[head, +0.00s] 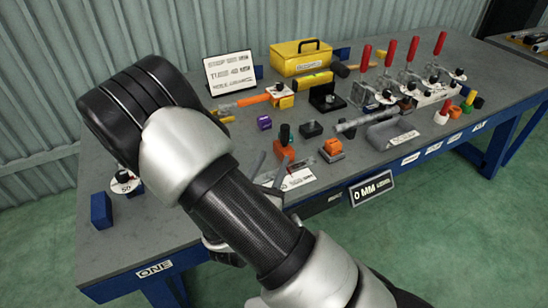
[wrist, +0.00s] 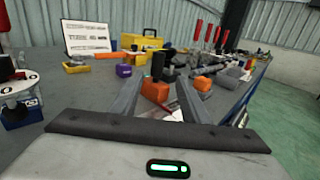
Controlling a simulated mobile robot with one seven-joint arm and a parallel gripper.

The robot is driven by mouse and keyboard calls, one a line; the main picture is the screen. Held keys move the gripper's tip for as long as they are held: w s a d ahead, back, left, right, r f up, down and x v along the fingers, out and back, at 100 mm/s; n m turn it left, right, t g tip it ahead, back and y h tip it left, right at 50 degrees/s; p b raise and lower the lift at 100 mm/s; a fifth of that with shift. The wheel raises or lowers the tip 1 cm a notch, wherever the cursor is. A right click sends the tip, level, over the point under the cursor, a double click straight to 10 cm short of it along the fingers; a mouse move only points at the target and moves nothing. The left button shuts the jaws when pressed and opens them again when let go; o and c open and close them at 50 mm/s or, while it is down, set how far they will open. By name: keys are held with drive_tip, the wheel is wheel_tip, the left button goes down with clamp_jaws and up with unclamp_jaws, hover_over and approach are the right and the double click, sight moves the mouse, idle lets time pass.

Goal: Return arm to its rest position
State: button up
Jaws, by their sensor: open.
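My arm (head: 240,215) reaches up from the bottom of the head view and bends over the left part of the workbench. My gripper (wrist: 158,80) shows in the wrist view with its two grey fingers apart and nothing between them held. Beyond and partly between the fingers are an orange block (wrist: 155,91) and a dark upright piece (wrist: 158,65). In the head view my forearm hides most of the gripper; only thin grey finger parts (head: 268,170) show beside it. I cannot tell how far the fingers are above the bench.
The workbench (head: 160,245) carries a yellow toolbox (head: 300,58), red-handled clamps (head: 388,85), a purple block (head: 264,123), an orange block (head: 332,146) and a sign (head: 230,73). A blue block (head: 101,210) stands at the left. Green floor (head: 440,240) is clear in front.

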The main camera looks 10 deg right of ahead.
idle(0.3)
drive_tip(key=s+d+r+m+g+h, duration=0.3)
drive_tip(key=s+d+r+m+g, duration=0.15)
drive_tip(key=d+m, duration=0.2)
drive_tip(key=s+d+r+m+g+h, duration=0.3)
drive_tip(key=d+r+m+g, duration=0.15)
drive_tip(key=d+m, duration=0.2)
drive_tip(key=s+d+r+m+g+y, duration=0.25)
drive_tip(key=s+m+g+y, duration=0.4)
drive_tip(key=s+m, duration=0.45)
drive_tip(key=s+a+r+m+t+y, duration=0.3)
drive_tip(key=a+r+m+t+y, duration=0.3)
drive_tip(key=a+y, duration=0.25)
wheel_tip(320, 180, up, 19)
drive_tip(key=a+p, duration=0.1)
drive_tip(key=p, duration=1.5)
drive_tip(key=shift+f+m+g+h, duration=0.2)
drive_tip(key=shift+m+g+h, duration=0.1)
drive_tip(key=shift+g+h, duration=0.15)
